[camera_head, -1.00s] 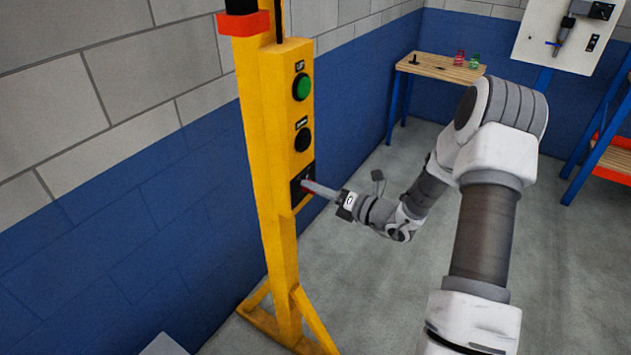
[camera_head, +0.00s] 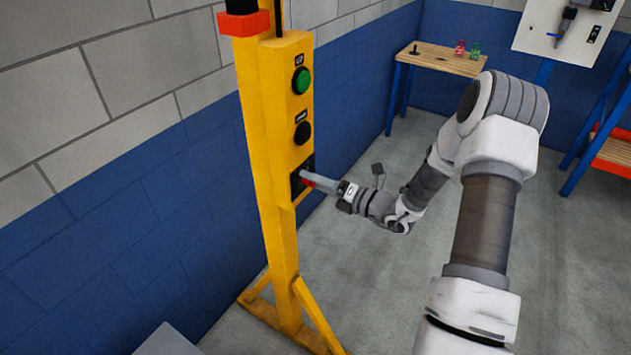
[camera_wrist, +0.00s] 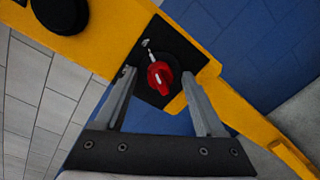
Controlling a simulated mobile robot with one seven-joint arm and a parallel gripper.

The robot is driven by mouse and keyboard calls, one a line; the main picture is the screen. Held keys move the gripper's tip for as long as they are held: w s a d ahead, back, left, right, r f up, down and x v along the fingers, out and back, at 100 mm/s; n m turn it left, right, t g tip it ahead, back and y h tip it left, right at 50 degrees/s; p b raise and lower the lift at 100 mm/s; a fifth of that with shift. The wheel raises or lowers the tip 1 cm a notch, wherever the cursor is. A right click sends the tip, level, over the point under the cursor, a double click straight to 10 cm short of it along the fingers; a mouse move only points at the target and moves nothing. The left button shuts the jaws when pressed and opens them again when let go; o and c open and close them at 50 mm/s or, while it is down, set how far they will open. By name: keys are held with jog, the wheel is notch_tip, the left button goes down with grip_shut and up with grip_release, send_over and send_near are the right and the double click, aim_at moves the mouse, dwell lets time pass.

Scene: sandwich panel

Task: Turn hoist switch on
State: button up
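The hoist switch is a red rotary knob (camera_wrist: 160,76) with a white mark, on a black plate (camera_wrist: 178,50) low on the yellow hoist post (camera_head: 277,130). In the head view the red knob (camera_head: 308,180) is partly hidden by my fingers. My gripper (camera_wrist: 159,74) is open, with one finger on each side of the knob and a visible gap on both sides. In the head view my gripper (camera_head: 306,178) points left at the black plate. I cannot tell whether a fingertip touches the plate.
A green button (camera_head: 301,80) and a black button (camera_head: 302,132) are above the switch on the post. The post's yellow foot (camera_head: 285,325) spreads on the grey floor. A wooden bench (camera_head: 440,58) stands behind, and a blue rack (camera_head: 600,135) is at right.

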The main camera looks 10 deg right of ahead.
jog(key=b+v, duration=0.2)
jog(key=v, duration=1.5)
jog(key=shift+s, duration=0.15)
jog(key=shift+d, duration=0.1)
